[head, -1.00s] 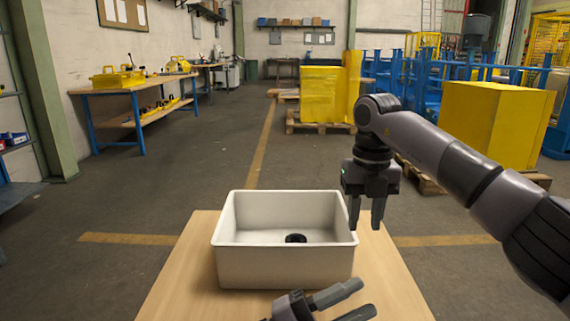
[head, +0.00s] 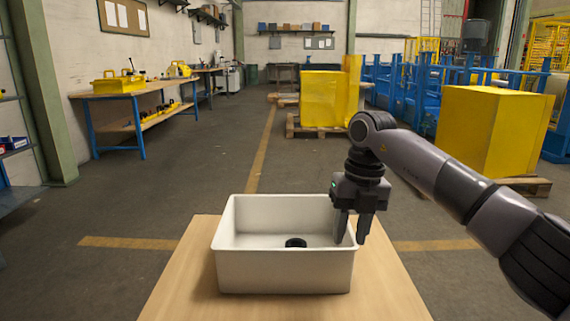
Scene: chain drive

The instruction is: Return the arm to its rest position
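My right arm comes in from the right in the head view. Its dark gripper (head: 352,239) points down at the right wall of the white bin, with a gap between its two fingers and nothing held. The left fingertip overlaps the inside of the bin in the picture and the right one shows just outside it. I cannot tell if they touch the wall. My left gripper is out of view.
The white open bin (head: 284,272) stands on a light wooden table (head: 185,285). A small black round part (head: 296,242) lies in the bin. Yellow boxes (head: 490,130) on pallets and a workbench (head: 135,90) stand farther back. The floor between is clear.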

